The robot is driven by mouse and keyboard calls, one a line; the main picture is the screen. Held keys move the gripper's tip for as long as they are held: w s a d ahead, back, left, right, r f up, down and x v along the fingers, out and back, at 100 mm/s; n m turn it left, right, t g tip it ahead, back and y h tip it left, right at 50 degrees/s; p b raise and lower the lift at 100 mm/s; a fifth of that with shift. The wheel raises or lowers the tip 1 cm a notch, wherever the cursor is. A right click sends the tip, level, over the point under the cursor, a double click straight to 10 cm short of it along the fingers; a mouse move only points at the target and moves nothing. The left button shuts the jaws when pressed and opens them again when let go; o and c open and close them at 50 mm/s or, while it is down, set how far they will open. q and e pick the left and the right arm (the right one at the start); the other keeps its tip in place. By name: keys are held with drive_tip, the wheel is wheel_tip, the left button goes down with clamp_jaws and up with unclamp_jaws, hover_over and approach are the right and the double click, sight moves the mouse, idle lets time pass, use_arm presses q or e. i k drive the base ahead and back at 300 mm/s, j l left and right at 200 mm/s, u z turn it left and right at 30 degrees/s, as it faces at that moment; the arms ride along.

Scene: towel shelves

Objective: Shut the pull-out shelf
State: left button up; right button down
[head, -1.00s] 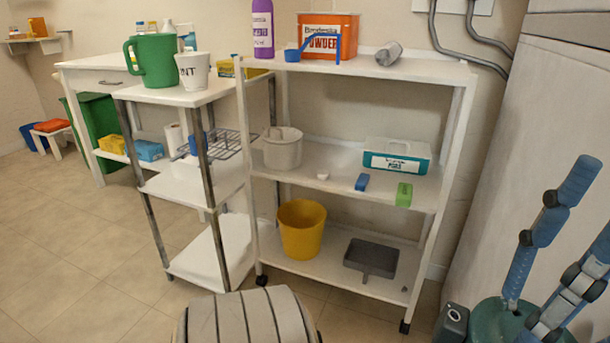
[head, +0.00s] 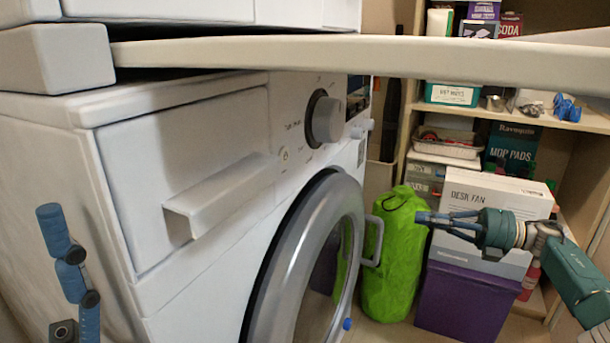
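The pull-out shelf (head: 330,58) is a long cream-white board in the head view. It sticks out from the gap between the lower white washing machine (head: 180,170) and the white appliance stacked above it, and runs across to the right edge of the picture. My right gripper (head: 425,218) is below and apart from the board, with its blue fingers pointing left in front of the green bag. How far its fingers are parted is unclear. Part of my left gripper (head: 75,280) shows at the lower left, beside the washer, with one blue finger visible.
The washer's round door (head: 310,260) has a grey handle facing right. A green bag (head: 390,265), a desk fan box (head: 480,195) and a purple box (head: 465,305) stand behind my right gripper. A wooden shelf unit (head: 590,118) holds various goods at the back right.

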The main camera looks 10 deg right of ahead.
sight(576, 64)
drive_tip(key=k, duration=1)
